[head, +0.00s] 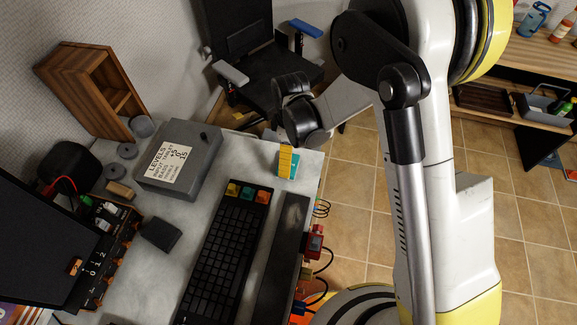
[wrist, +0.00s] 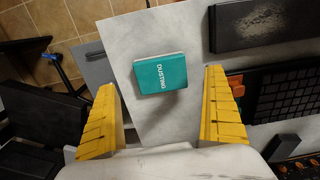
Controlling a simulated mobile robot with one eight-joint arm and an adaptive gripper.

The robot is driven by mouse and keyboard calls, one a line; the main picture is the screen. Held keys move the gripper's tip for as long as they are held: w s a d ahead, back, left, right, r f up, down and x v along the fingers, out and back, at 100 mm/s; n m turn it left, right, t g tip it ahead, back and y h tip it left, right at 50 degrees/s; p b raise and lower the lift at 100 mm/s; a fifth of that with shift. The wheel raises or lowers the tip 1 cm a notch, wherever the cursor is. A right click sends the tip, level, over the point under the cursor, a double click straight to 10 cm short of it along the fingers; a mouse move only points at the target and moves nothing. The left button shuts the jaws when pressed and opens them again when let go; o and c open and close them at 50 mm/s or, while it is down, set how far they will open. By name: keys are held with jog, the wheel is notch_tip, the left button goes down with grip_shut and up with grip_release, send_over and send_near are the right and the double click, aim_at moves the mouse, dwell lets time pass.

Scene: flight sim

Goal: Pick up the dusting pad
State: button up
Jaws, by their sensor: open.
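The dusting pad is a small teal block with a pale edge and the word DUSTING on it. In the wrist view the dusting pad (wrist: 161,74) lies on the grey desk top, between and beyond my two yellow fingers. My gripper (wrist: 165,100) is open and empty, its fingers apart on either side of the pad and not touching it. In the head view the pad (head: 293,166) shows teal near the desk's right edge, with a yellow finger of my gripper (head: 285,158) over its left side. The other finger is hidden there.
A black keyboard (head: 228,250) with coloured keys and a long dark bar (head: 278,260) lie close to the pad. A grey box labelled LEVELS (head: 180,158) stands to its left. A black chair (head: 262,70) stands behind the desk (head: 240,150). Tiled floor is open at right.

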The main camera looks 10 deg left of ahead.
aim_at(296, 158)
jog(key=f, duration=0.2)
jog(key=f+b, duration=0.2)
jog(key=f, duration=0.1)
jog(key=shift+a+f, duration=0.3)
jog(key=shift+a, duration=0.05)
jog(key=shift+r, duration=0.1)
jog(key=shift+c, duration=0.3)
jog(key=c, duration=1.1)
